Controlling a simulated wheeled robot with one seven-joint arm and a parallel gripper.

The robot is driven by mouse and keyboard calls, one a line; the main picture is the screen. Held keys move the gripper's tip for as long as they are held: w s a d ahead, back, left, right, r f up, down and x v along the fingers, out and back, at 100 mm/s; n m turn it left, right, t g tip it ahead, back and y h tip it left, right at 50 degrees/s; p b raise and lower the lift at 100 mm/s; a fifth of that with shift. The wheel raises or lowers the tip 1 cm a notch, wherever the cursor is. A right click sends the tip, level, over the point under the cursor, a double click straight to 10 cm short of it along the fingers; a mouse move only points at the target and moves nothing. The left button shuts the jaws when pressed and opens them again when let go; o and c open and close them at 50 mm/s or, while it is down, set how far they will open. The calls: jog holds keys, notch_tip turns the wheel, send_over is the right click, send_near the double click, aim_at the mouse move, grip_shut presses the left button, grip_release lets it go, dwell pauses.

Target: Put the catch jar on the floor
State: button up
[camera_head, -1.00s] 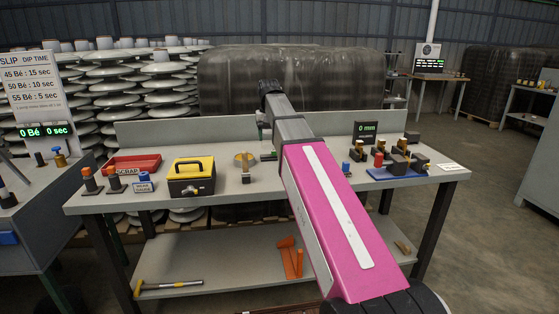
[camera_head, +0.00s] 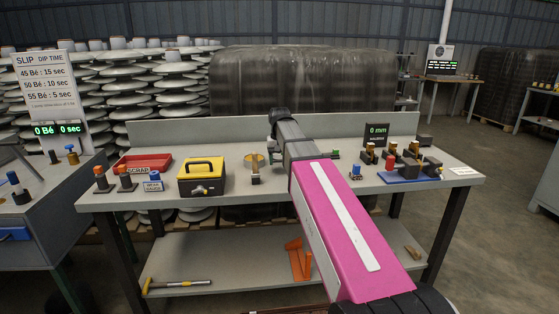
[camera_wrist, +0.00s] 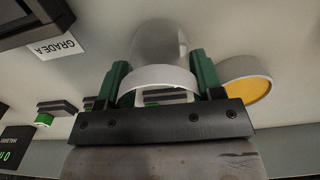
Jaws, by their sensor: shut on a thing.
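My gripper (camera_wrist: 160,88) is shut on a clear, rounded jar (camera_wrist: 160,45) with a pale ring at its near end, which looks like the catch jar. The green fingers press on its two sides in the wrist view. Whether it touches the bench top cannot be told. In the head view my arm reaches over the bench and hides the jar and most of the gripper. The grey concrete floor (camera_head: 480,250) shows to the right of the bench.
The bench (camera_head: 235,203) has a lower shelf (camera_head: 235,265) with a hammer and orange pieces. On top stand a red scrap tray (camera_head: 145,163), a yellow toolbox (camera_head: 203,177), a yellow disc gauge (camera_wrist: 246,82), a display (camera_head: 377,130) and a blue tray (camera_head: 408,177) with small parts.

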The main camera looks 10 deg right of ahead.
jog(key=o, duration=1)
jog(key=shift+c, duration=0.2)
